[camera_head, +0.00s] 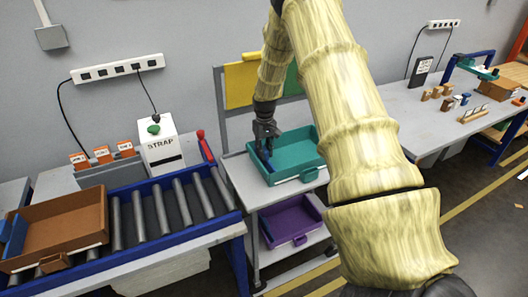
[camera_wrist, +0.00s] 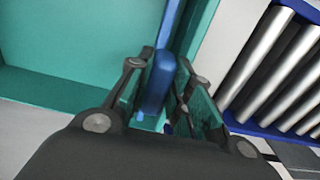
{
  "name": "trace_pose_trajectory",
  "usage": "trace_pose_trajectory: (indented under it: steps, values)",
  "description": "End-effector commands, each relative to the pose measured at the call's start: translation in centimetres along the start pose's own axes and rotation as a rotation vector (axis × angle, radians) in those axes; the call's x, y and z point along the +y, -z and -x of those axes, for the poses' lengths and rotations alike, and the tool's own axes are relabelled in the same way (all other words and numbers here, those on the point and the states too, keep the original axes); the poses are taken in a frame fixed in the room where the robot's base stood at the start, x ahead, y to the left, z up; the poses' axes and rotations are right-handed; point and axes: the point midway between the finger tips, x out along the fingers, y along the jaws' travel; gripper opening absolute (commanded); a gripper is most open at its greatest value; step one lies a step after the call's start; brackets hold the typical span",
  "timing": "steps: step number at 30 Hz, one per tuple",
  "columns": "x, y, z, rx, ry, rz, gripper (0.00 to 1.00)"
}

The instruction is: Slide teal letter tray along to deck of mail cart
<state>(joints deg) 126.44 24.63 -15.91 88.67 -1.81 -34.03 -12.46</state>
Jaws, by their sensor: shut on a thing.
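The teal letter tray (camera_head: 295,162) sits on the light grey upper deck (camera_head: 240,172) of the mail cart, in the middle of the head view. My gripper (camera_head: 266,150) points down at the tray's left end wall. In the wrist view, the fingers (camera_wrist: 162,92) are closed on both sides of a blue grip piece (camera_wrist: 158,82) at that wall. The teal tray (camera_wrist: 70,85) fills the left of the wrist view, with its floor and walls showing. The tray looks empty and level. My arm covers part of the cart's right side.
The blue-framed roller conveyor (camera_head: 150,212) stands left of the cart, bearing a brown tray (camera_head: 60,230). A white STRAP box (camera_head: 160,148) and a red-knobbed lever (camera_head: 203,145) stand behind it. A purple tray (camera_head: 290,222) sits on the cart's lower shelf. A workbench (camera_head: 430,125) is at right.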

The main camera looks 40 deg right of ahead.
Motion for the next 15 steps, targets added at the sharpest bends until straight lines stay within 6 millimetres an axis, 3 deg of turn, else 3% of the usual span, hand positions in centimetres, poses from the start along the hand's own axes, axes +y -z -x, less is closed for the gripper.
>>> trace_pose_trajectory:
  steps: [7,8,9,11,15]
  values:
    - [-0.07,0.07,0.04,0.001,0.000,0.001,0.00]
    - [-0.06,0.07,0.05,0.001,0.000,0.001,0.27]
    - [-0.05,0.06,0.04,0.001,0.000,0.001,0.34]
    - [-0.01,0.03,0.03,0.001,0.000,0.001,0.45]
    - [0.07,-0.02,0.01,0.000,0.000,0.000,0.46]
